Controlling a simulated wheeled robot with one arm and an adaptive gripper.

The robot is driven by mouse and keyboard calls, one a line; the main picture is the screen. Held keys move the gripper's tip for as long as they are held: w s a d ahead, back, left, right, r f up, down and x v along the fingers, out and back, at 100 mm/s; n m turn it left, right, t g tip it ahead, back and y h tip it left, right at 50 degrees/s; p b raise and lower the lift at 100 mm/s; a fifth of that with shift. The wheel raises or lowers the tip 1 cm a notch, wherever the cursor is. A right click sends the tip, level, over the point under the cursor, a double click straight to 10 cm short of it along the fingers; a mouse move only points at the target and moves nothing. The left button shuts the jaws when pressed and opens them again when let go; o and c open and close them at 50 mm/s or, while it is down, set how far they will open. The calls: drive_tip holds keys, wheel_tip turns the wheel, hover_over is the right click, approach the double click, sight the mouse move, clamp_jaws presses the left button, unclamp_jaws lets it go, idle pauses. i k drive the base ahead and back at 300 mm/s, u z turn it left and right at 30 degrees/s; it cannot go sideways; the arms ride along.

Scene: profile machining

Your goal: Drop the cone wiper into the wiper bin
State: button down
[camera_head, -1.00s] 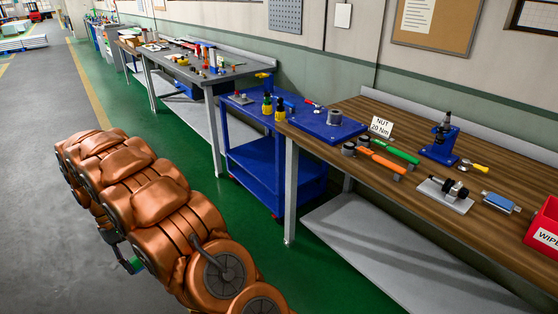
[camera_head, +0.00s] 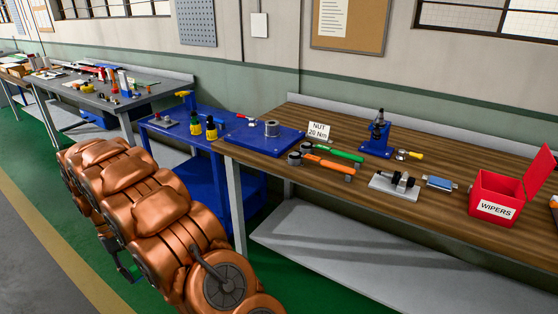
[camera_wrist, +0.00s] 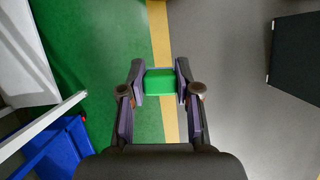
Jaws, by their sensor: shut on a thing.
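The wiper bin (camera_head: 480,201) is a red box with a white WIPERS label, at the right of the wooden workbench; its red lid stands open at its right side. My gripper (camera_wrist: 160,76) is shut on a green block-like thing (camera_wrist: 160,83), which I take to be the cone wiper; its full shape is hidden. Below it in the wrist view is the floor. In the head view my gripper is low at the left, mostly behind my copper arm, well away from the bin.
A blue cart (camera_head: 205,180) and grey bench (camera_head: 70,92) stand left. An orange item shows at the right edge.

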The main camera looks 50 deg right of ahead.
sight(493, 217)
drive_tip(key=z, duration=3.2)
